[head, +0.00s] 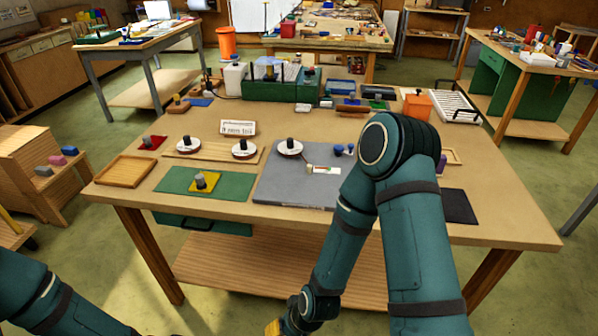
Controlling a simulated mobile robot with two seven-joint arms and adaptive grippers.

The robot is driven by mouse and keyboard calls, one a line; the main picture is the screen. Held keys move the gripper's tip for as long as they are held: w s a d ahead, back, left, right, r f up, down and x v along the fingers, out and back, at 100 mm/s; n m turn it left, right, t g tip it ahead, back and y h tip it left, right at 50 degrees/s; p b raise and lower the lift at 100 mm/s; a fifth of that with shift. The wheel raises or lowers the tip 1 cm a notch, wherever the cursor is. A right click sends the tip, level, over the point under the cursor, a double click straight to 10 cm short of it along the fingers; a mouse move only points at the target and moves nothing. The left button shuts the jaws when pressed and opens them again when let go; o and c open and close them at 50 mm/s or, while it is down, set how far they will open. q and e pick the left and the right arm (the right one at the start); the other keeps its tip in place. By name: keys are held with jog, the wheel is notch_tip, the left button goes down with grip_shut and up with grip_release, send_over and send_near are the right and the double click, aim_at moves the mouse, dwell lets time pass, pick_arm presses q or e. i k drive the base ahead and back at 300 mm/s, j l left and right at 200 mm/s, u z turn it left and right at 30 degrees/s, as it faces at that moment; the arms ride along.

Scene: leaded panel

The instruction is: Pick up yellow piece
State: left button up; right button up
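The yellow piece (209,186) is a small flat yellow square with a grey knob on top. It lies on the green mat (236,188) at the front left of the wooden table. Nothing touches the piece from above. My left arm shows only at the bottom left corner, and its gripper is out of the picture. My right arm rises in front of the table and bends down again toward the bottom edge. Its fingers are not shown. A small yellow part shows at the bottom edge by its wrist, and I cannot tell what it is.
A grey board (290,191) with a white disc lies right of the green mat. A wooden tray (125,184) is left of it.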

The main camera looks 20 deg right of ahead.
aim_at(204, 182)
jog(key=i+j+z, duration=0.1)
jog(key=z, duration=0.65)
jog(key=i+j+z, duration=0.1)
jog(key=j+z, duration=0.2)
jog(key=j, duration=0.15)
jog(key=j+z, duration=0.3)
jog(key=j, duration=0.15)
